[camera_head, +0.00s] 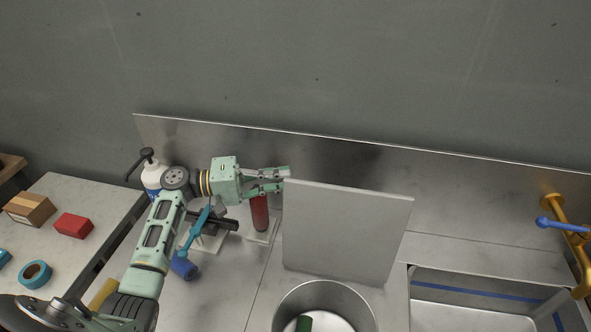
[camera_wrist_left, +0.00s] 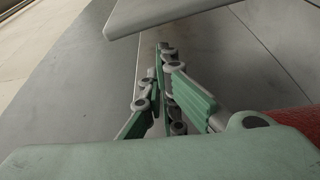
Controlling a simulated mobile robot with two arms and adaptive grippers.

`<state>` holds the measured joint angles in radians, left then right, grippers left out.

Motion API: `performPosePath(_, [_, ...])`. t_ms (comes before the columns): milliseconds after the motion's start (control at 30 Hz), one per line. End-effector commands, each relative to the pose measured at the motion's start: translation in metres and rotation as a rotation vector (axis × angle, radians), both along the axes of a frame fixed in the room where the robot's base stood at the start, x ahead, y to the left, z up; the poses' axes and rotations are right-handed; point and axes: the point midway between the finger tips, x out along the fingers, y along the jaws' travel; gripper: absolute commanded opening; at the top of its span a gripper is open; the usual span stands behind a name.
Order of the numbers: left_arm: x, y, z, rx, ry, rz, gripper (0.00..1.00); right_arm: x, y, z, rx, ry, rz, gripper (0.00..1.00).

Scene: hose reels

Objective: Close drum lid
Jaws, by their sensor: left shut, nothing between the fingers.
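The drum (camera_head: 325,295) is a round, open metal vessel at the bottom centre of the head view, with a dark green object (camera_head: 304,323) inside. Its lid (camera_head: 345,230) is a flat, square grey panel standing raised, nearly upright, behind the drum mouth. My left gripper (camera_head: 287,179) is shut and empty at the lid's upper left corner. In the left wrist view, the closed fingers (camera_wrist_left: 162,60) are below a pale panel edge (camera_wrist_left: 170,12), apparently the lid. I cannot tell whether they touch it. My right gripper is not in view.
A red cylinder (camera_head: 260,212) stands just below my left gripper. A blue-handled tool (camera_head: 196,232), blue cup (camera_head: 183,266) and pump bottle (camera_head: 152,176) are to the left. A sink (camera_head: 470,312) with a yellow tap (camera_head: 577,245) lies right. A metal backsplash (camera_head: 450,200) runs behind.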

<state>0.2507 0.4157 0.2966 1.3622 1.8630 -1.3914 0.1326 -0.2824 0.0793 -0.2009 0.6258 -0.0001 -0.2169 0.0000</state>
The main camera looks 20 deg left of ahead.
Motion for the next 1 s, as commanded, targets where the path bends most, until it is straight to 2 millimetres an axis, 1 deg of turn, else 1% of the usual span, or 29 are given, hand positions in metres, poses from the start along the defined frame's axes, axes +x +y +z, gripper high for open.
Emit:
performPosePath(33, [0.004,-0.008,0.005,-0.002,-0.001,-0.002,0.0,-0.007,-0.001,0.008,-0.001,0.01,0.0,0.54])
performPosePath(233, [0.024,-0.04,0.007,-0.003,-0.002,-0.002,0.0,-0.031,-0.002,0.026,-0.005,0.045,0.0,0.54])
performPosePath(367, [0.034,-0.058,0.006,-0.001,-0.001,-0.002,0.0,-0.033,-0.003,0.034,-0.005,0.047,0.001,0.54])
performPosePath(500, [0.041,-0.07,0.004,-0.001,-0.001,-0.001,0.0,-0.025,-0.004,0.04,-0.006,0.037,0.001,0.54])
performPosePath(700, [0.044,-0.074,0.002,0.002,-0.001,0.0,0.0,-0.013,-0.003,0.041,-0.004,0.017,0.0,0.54])
performPosePath(1000, [0.044,-0.074,0.001,0.001,-0.004,0.0,0.0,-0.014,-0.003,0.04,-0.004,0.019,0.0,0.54])
